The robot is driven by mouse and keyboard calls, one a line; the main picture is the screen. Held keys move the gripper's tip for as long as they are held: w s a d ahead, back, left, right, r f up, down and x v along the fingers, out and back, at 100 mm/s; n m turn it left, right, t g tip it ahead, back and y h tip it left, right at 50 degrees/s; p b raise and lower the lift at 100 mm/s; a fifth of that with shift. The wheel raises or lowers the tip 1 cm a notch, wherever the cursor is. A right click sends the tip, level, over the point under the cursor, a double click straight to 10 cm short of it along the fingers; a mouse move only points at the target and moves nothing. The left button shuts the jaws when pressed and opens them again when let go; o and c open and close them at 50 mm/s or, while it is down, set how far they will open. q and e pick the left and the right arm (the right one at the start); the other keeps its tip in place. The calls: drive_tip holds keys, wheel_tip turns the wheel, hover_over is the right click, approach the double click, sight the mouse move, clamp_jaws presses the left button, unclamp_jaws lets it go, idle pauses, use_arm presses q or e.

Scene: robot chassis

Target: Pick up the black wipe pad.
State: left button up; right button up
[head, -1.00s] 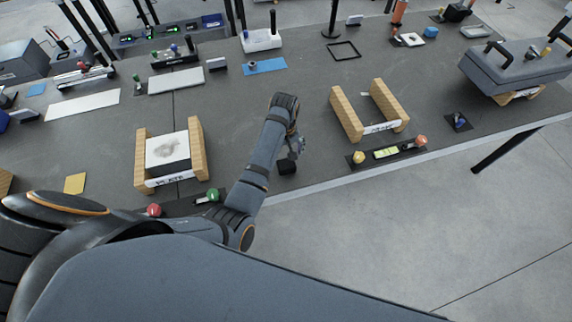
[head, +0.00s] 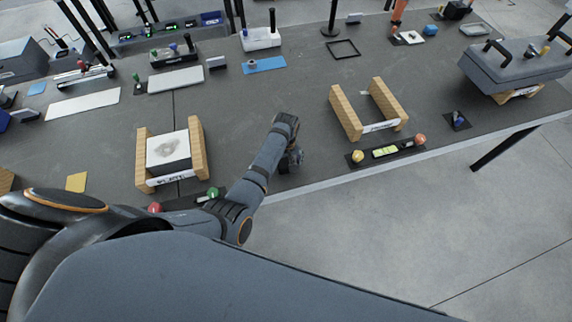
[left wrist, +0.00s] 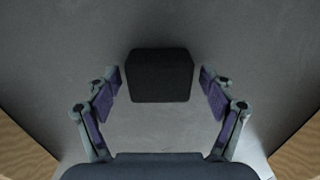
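The black wipe pad (left wrist: 160,76) is a small dark block on the grey table. In the left wrist view it lies between and slightly beyond the fingertips of my left gripper (left wrist: 160,84), with a gap on each side. The gripper is open and empty. In the head view, my left gripper (head: 290,160) is low over the table near its front edge, and the pad is mostly hidden by it. My right gripper is not in view.
A wooden stand with a white plate (head: 168,152) is to the left and an empty wooden stand (head: 347,112) to the right. A panel with yellow and red knobs (head: 385,152) lies along the front edge. Bare table (head: 235,110) lies behind the gripper.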

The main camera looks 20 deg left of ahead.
sight(286, 161)
use_arm(q)
drive_tip(key=c, duration=0.8)
drive_tip(key=shift+c, duration=0.2)
drive_tip(key=shift+r, duration=0.1)
drive_tip(key=shift+r, duration=0.3)
drive_tip(key=r, duration=0.2)
drive_tip(key=shift+w+r, duration=0.35)
drive_tip(key=w+a+r+b, duration=0.1)
drive_tip(key=w+r+b, duration=0.6)
drive_tip(key=w, duration=0.6)
wheel_tip(286, 161, up, 3)
drive_tip(key=shift+w+a+f, duration=0.15)
drive_tip(key=shift+a+f, duration=0.05)
drive_tip(key=shift+a, duration=0.1)
